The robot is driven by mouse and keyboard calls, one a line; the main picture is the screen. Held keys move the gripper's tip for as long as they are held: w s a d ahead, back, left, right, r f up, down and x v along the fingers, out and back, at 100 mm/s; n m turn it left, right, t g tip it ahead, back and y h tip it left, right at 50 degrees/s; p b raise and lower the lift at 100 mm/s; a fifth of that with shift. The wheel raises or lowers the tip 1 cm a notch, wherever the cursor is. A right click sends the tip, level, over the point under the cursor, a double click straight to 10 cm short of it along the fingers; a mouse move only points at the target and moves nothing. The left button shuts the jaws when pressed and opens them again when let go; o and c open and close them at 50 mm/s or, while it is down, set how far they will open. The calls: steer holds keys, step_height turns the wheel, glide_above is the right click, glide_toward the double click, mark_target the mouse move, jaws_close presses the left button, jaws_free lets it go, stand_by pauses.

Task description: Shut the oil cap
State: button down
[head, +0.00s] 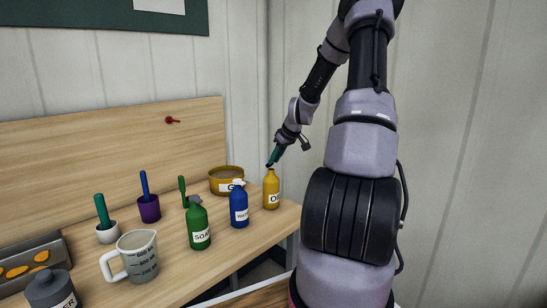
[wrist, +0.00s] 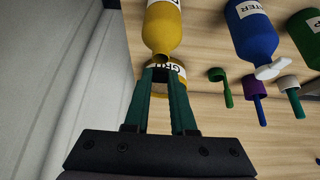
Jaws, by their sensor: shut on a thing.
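The yellow oil bottle (head: 271,190) stands upright near the right corner of the wooden counter, its label partly visible. In the wrist view the oil bottle (wrist: 166,30) is at the top centre, with its dark neck end (wrist: 160,57) just beyond my fingertips. My gripper (head: 271,163) reaches down to the top of the bottle. In the wrist view my gripper (wrist: 163,72) has its green fingers close together at the tips, shut on the small dark oil cap at the bottle's mouth. The fingers hide most of the cap, so its angle is unclear.
A blue water bottle (head: 239,206) and a green soap bottle (head: 198,224) stand left of the oil. A yellow tub (head: 226,181) is behind. A measuring jug (head: 138,257), a purple cup (head: 149,208) and a white cup (head: 108,232) are further left. The wall is close on the right.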

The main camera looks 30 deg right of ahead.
mark_target(273, 170)
steer(key=t, duration=0.1)
steer(key=s+f+t+y, duration=0.1)
steer(key=t, duration=0.1)
steer(key=s+f+t, duration=0.1)
steer(key=t, duration=0.1)
steer(key=shift+d+f+y, duration=0.25)
steer(key=shift+d+y, duration=0.05)
steer(key=shift+d, duration=0.05)
steer(key=shift+s+d+f+t+y, duration=0.15)
steer(key=shift+f+t+y, duration=0.25)
steer(key=shift+f+t, duration=0.45)
steer(key=shift+s+a+f+t+y, duration=0.15)
steer(key=shift+f+t+y, duration=0.25)
steer(key=shift+t, duration=0.75)
steer(key=shift+d, duration=0.1)
steer(key=c, duration=0.7)
jaws_free()
steer(key=v, duration=1)
steer(key=shift+s+d, duration=0.1)
steer(key=shift+s, duration=0.25)
